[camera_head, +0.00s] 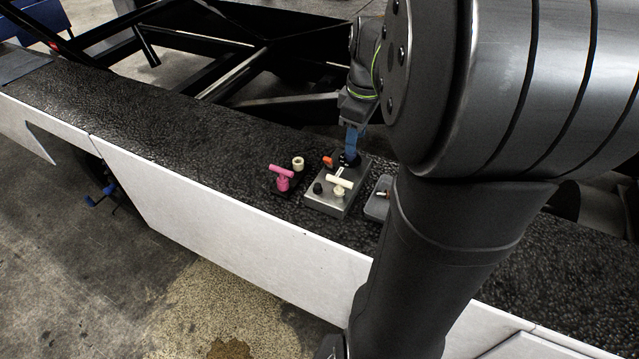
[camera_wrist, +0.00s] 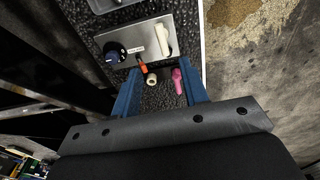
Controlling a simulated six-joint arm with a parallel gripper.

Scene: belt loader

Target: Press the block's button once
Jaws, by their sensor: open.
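The block (camera_head: 325,207) is a grey metal box on the dark belt. On its top are a small black round part (camera_head: 318,188), which may be the button, a black knob (camera_head: 349,160), a cream lever (camera_head: 338,181) and an orange part (camera_head: 328,161). In the wrist view the block (camera_wrist: 182,22) is beyond the fingertips, with the blue-topped black knob (camera_wrist: 113,52) at left. The small black part cannot be made out there. My gripper (camera_head: 351,152) has blue fingers, pointing down near the far side of the block. In the wrist view my gripper (camera_wrist: 160,68) is open, fingers spread apart, with nothing held.
A pink handle (camera_head: 283,178) and a cream cylinder (camera_head: 298,163) stand left of the block. A smaller grey box (camera_head: 376,207) is to its right, partly hidden by my arm. The belt (camera_head: 150,115) is clear farther left. A white side panel (camera_head: 230,215) edges it.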

